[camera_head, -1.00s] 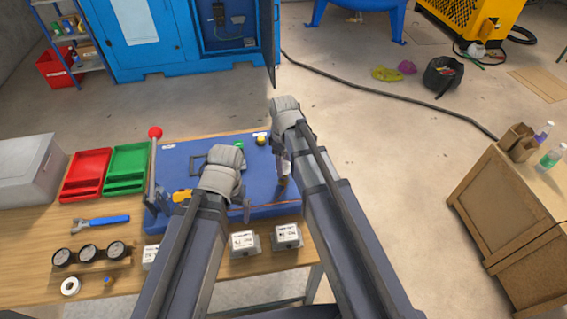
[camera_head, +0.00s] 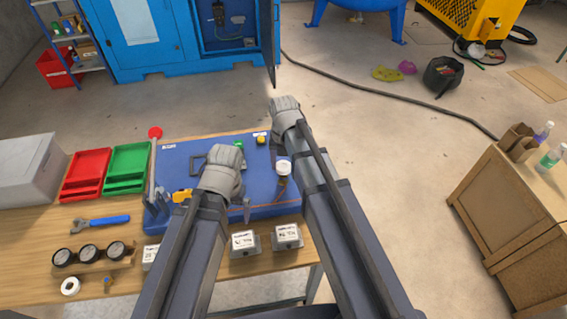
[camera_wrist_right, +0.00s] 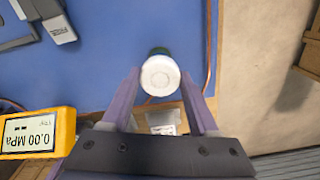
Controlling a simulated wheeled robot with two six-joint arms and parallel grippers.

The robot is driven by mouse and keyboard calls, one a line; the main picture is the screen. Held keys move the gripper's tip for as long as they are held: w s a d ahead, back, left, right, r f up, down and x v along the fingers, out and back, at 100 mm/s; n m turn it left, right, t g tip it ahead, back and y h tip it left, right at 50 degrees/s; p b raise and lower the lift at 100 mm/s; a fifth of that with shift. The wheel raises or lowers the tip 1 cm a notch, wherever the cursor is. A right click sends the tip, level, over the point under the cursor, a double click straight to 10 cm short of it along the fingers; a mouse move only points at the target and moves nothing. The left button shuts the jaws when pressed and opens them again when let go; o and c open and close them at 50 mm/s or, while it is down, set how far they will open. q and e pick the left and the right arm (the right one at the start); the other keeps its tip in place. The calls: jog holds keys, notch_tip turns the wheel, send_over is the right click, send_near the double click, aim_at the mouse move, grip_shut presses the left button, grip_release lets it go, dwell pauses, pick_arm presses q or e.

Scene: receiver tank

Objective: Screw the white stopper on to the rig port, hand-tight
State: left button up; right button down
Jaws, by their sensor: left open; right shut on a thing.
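The white stopper (camera_head: 284,168) shows as a round white disc at the right side of the blue rig board (camera_head: 265,205). In the right wrist view the stopper (camera_wrist_right: 160,75) lies between the fingertips, seen end-on, with a dark green part just behind it. My right gripper (camera_wrist_right: 160,85) is shut on the stopper; its fingers flank it. The port under the stopper is hidden, so I cannot tell whether the threads meet. My left gripper (camera_head: 240,205) is open over the board, left of the stopper, its fingers partly hidden by its own arm.
Labelled grey blocks (camera_head: 287,236) stand at the board's front edge. Red (camera_head: 87,175) and green trays (camera_head: 127,168), a wrench (camera_head: 100,220) and a row of dials (camera_head: 88,253) lie left.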

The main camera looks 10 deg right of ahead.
jog(key=shift+n, duration=0.6)
jog(key=shift+f+b, duration=0.45)
dwell(0.4)
jog(key=m, duration=0.6)
jog(key=shift+m, duration=0.4)
jog(key=m, duration=0.6)
jog(key=shift+c, duration=0.3)
grip_release()
